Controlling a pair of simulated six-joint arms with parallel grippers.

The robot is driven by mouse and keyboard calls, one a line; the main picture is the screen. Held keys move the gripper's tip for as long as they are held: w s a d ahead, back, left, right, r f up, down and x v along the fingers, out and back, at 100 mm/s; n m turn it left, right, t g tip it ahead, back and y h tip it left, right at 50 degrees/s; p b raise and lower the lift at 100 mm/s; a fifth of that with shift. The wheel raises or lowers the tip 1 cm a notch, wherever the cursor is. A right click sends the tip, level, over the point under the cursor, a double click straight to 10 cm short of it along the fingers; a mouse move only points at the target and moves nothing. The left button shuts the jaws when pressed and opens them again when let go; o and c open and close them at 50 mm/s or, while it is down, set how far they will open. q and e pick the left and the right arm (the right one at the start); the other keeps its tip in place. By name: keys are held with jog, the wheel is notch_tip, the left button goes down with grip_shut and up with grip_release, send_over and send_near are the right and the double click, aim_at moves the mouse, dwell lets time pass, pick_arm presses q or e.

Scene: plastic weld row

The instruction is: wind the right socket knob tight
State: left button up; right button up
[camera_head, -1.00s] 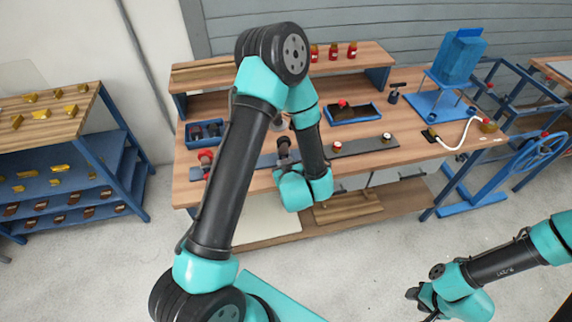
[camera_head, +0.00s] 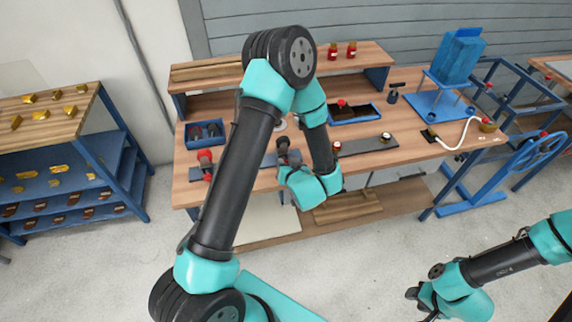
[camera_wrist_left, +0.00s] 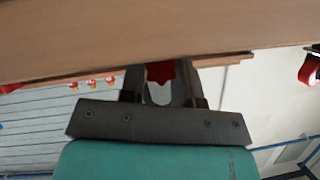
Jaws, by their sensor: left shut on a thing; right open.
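My left gripper (camera_head: 285,150) is over the near side of the bench, at the grey strip (camera_head: 368,144). In the left wrist view its fingers (camera_wrist_left: 160,84) are shut on a red lobed knob (camera_wrist_left: 160,72). In the head view that knob is hidden by the hand, so I cannot tell which socket it belongs to or how far it is wound. Two small fittings stand on the strip to the right of the hand: one pale-topped (camera_head: 386,136), one reddish (camera_head: 336,146). My right gripper (camera_head: 422,301) is open and empty, low at the right, away from the bench.
A red-handled dark tool (camera_head: 205,160) stands left of the hand. A blue bin (camera_head: 191,143) and a blue-edged tray (camera_head: 374,116) lie behind the strip. Red bottles (camera_head: 342,50) stand on the raised shelf. A blue press stand (camera_head: 437,104) is at the right.

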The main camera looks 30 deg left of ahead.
dwell(0.3)
pick_arm(q)
jog(key=o, duration=0.9)
jog(key=v, duration=1.7)
jog(key=shift+s+d, duration=0.1)
jog(key=shift+d, duration=0.1)
